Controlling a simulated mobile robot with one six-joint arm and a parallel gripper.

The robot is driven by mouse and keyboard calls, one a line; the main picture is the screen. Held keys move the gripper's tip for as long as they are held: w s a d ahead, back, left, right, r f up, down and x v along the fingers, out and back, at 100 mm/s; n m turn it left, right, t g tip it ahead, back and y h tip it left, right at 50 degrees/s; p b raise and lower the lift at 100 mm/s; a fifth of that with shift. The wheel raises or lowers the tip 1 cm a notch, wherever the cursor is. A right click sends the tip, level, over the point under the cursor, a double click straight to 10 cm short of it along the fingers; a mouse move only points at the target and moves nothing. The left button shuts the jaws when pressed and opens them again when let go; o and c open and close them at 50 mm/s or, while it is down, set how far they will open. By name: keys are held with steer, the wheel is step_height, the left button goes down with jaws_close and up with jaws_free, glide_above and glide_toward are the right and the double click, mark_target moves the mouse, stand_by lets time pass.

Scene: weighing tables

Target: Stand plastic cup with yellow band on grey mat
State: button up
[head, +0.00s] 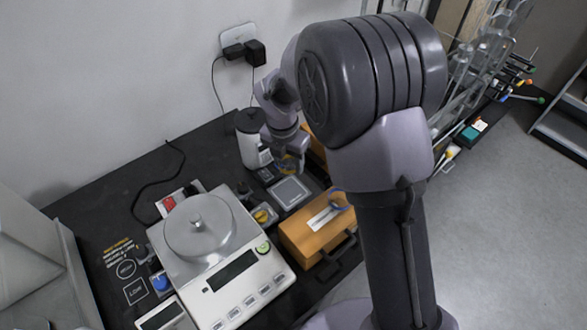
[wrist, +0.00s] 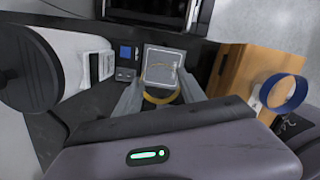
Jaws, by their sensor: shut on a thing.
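My gripper (head: 288,163) shows in the head view beyond my arm, above a small grey square surface (head: 290,191). In the wrist view my gripper (wrist: 160,94) is shut on a clear plastic cup with a yellow band (wrist: 158,98). The band lies between the fingers; the cup's clear wall is hard to make out. The grey square (wrist: 163,60) lies just beyond the cup in this view. I cannot tell whether it is the grey mat or a scale plate, nor whether the cup touches it.
A large balance (head: 222,262) stands left of the grey square. An orange-brown wooden box (head: 303,240) stands in front, with a blue-banded cup (wrist: 285,92) on that side. A white and dark canister (head: 250,140) stands behind.

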step_height(320, 180, down, 10)
steer(key=b, duration=0.4)
steer(key=shift+r, duration=0.25)
steer(key=shift+s, duration=0.1)
steer(key=o, duration=1.3)
